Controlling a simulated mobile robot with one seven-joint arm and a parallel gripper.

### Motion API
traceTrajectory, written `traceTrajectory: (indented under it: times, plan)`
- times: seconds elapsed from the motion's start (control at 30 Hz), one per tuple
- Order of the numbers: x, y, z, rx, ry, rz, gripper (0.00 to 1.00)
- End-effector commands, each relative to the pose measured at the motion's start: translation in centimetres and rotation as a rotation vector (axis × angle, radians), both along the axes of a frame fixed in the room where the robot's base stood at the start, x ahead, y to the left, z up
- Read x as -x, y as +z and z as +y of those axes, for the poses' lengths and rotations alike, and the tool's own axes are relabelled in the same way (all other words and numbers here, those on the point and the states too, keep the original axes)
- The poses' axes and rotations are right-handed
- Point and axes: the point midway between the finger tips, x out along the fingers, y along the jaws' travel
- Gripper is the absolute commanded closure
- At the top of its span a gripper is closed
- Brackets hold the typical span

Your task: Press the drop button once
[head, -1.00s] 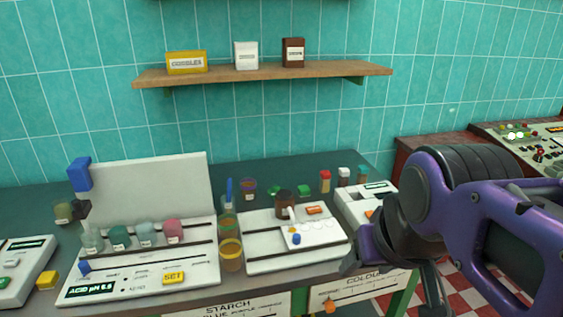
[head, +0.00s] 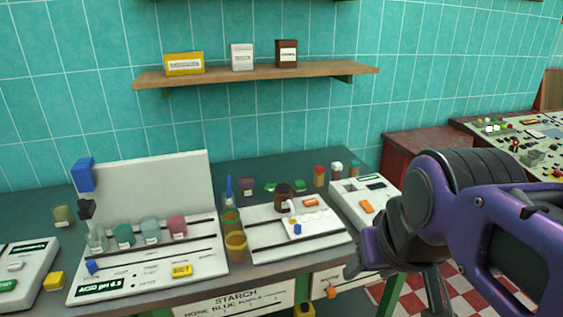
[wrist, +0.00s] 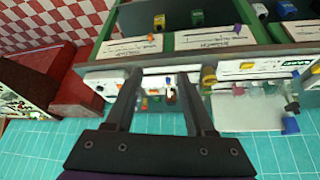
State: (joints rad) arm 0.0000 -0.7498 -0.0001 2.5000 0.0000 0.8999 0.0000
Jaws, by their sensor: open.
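A white panel (head: 262,247) in the middle of the bench carries a brown bottle (head: 283,194), an orange button (head: 311,202) and a small blue piece (head: 297,229). A second orange button (head: 366,206) is on the white device (head: 346,195) to its right. I cannot read a label that tells which one is the drop button. My gripper (wrist: 160,76) is open and empty in the wrist view, its two fingers apart and pointing over the bench front. In the head view my purple arm is at the right, in front of the bench; the fingertips are hard to make out there.
At left stands a white pH panel (head: 150,276) with several small jars and a yellow button (head: 181,270). Amber jars (head: 236,246) stand between the panels. A shelf (head: 255,75) holds three boxes. A control console (head: 530,150) is at far right.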

Motion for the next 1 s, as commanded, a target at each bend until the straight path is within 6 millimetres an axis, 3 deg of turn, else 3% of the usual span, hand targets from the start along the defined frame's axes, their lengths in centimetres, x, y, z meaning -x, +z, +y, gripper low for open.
traceTrajectory:
  times: [0.03, 0.2, 0.3, 1.0]
  plan:
    - [0.00, 0.00, 0.00, 0.000, 0.000, 0.000, 0.57]
    - [0.00, 0.00, 0.00, 0.000, 0.000, 0.000, 0.87]
    - [0.00, 0.00, 0.00, 0.000, 0.000, 0.000, 1.00]
    - [0.00, 0.00, 0.00, 0.000, 0.000, 0.000, 1.00]
